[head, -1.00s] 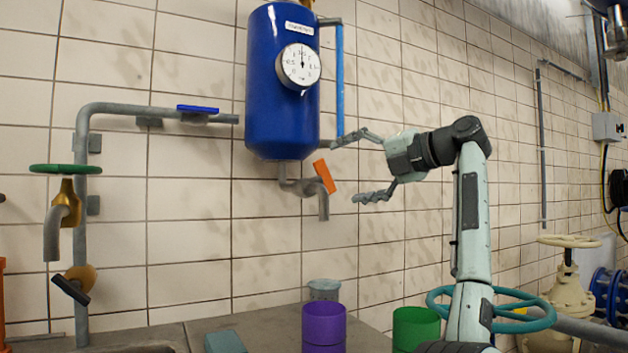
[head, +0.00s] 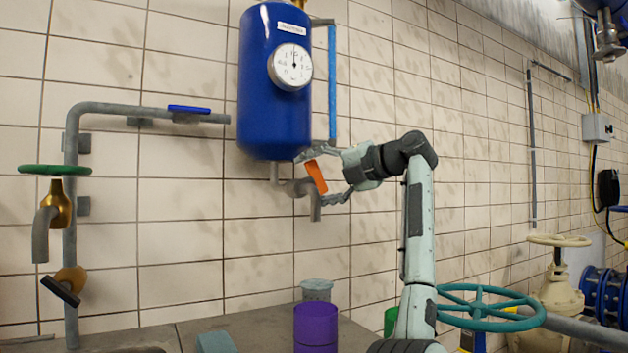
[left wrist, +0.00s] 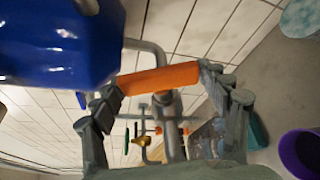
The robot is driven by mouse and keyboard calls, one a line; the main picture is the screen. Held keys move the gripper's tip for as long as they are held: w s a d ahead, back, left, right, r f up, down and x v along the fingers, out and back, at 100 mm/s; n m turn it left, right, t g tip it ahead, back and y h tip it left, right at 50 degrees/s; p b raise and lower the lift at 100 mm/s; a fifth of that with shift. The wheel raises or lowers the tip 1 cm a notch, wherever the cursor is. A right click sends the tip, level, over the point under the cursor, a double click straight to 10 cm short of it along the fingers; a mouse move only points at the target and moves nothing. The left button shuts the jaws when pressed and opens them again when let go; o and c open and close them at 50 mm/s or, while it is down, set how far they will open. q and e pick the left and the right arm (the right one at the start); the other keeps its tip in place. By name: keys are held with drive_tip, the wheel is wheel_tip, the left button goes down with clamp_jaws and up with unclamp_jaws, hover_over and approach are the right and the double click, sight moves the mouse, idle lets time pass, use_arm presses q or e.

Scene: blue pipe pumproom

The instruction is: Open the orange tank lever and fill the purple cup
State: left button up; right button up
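The orange lever (head: 317,176) sits on the grey spout pipe (head: 315,206) under the blue tank (head: 273,90). My left gripper (head: 312,178) is open, with one finger above the lever and one below. In the left wrist view the orange lever (left wrist: 160,79) spans the gap between the spread fingers of my left gripper (left wrist: 158,82); one end looks close to a fingertip, but I cannot tell if they touch. The purple cup (head: 316,325) stands upright on the counter, below the spout; it also shows in the left wrist view (left wrist: 302,152). My right gripper is out of view.
A grey container (head: 317,289) stands behind the purple cup on the counter (head: 250,325). A green cup (head: 391,320) is partly hidden by my arm. A teal block (head: 215,342) lies left. A teal wheel (head: 488,308) is right; another pipe with valves (head: 70,230) is left.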

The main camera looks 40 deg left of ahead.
use_arm(q)
drive_tip(key=c, duration=0.7)
drive_tip(key=shift+o, duration=0.2)
drive_tip(key=shift+w+n+g+y, duration=0.1)
drive_tip(key=shift+n+g+y, duration=0.2)
drive_tip(key=shift+y, duration=0.1)
drive_tip(key=shift+n+g+y+p, duration=0.4)
drive_tip(key=shift+n+g+y, duration=0.1)
drive_tip(key=shift+n, duration=0.1)
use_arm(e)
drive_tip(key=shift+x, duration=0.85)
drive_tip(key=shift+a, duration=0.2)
use_arm(q)
drive_tip(key=o, duration=1.2)
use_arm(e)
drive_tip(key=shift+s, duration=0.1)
